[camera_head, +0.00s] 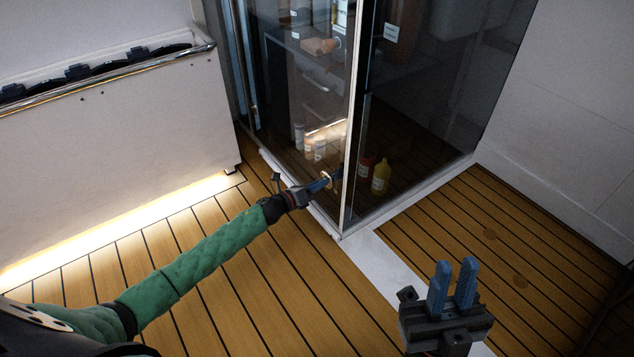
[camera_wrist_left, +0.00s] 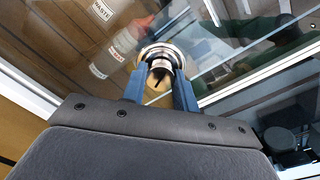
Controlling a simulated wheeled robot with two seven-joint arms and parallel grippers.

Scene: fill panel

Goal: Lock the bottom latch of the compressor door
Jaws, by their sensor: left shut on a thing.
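The glass compressor door (camera_head: 305,120) stands in a white and metal frame. Its bottom latch (camera_wrist_left: 160,72), a round metal knob with a dark slot in its face, shows in the left wrist view. My left gripper (camera_wrist_left: 160,92) is shut on the latch, with one blue finger on each side of it. In the head view my left gripper (camera_head: 328,182) is at the low part of the door, close to the frame's corner post, and the latch is small there. My right gripper (camera_head: 455,285) is in the lower right of the head view, with its two blue fingers apart and nothing between them.
Behind the glass stand a yellow bottle (camera_head: 381,176) and several pale bottles (camera_head: 300,137). A white cabinet (camera_head: 110,130) with a metal rail is at the left. A white sill (camera_head: 385,268) runs along the wooden floor (camera_head: 510,245), which is clear at the right.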

